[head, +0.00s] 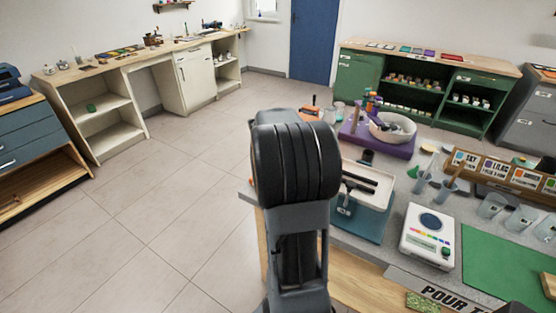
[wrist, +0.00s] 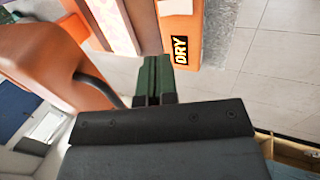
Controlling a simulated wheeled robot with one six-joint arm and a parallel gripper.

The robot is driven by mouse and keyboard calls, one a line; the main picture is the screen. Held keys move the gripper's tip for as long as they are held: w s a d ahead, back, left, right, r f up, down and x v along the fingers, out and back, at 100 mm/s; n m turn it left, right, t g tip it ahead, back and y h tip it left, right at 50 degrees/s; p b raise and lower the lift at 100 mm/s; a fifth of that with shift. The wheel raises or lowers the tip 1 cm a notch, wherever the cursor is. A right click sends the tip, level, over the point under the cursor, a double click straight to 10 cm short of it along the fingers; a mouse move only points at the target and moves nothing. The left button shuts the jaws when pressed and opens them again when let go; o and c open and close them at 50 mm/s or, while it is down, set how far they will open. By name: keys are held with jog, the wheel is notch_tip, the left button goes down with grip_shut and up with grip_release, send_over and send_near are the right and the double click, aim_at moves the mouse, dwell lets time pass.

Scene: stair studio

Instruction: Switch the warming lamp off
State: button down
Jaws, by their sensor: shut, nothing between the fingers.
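The warming lamp seems to be the orange unit (wrist: 45,55) at the left of the wrist view, with a dark curved cable beside it. An orange base with a black DRY label (wrist: 181,50) shows at the top, with a pale pinkish piece lying along it. I cannot make out a switch or whether the lamp is lit. My gripper (wrist: 157,62) is shut and empty, its green fingers pointing at the orange base; I cannot tell whether they touch it. In the head view, small orange parts (head: 310,111) show behind my arm, which hides my gripper and most of the lamp.
Right of my arm stand a purple stand (head: 378,142) with a white bowl (head: 393,128), a teal machine (head: 358,218), a white scale (head: 427,236), clear cups (head: 491,206) and a green mat (head: 500,262). The tiled floor (head: 170,200) at left is clear.

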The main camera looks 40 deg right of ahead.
jog(key=x, duration=1)
jog(key=shift+d+f, duration=0.1)
